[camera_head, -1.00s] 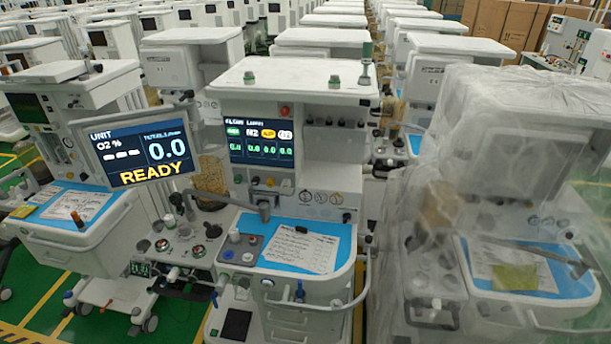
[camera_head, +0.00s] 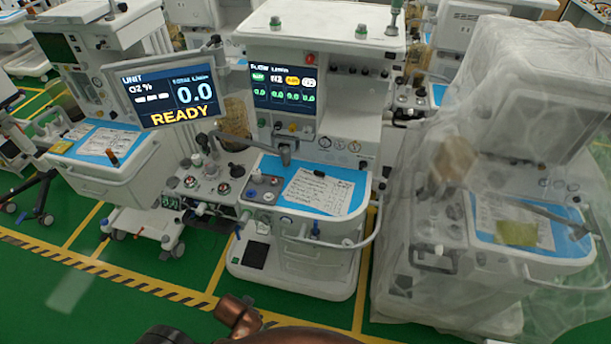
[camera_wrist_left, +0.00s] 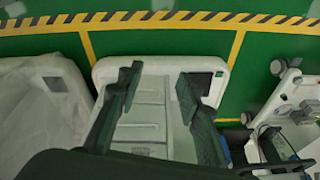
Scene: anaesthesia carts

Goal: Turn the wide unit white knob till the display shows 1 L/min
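The wide unit (camera_head: 318,24) is the white cart in the middle of the head view. Its big display (camera_head: 166,94) reads 0.0 and READY, and a smaller screen (camera_head: 284,88) shows several 0.0 values. A small white knob (camera_head: 257,177) stands upright at the left of its blue worktop, near other small controls. My left gripper (camera_wrist_left: 157,92) is open and empty in the left wrist view, its two dark fingers apart above a pale cart front with drawers (camera_wrist_left: 143,115). No knob can be made out between them. Neither gripper shows in the head view.
A plastic-wrapped cart (camera_head: 490,170) stands close on the right. Another cart with a blue top (camera_head: 95,140) stands on the left. Green floor (camera_head: 130,320) in front is largely clear.

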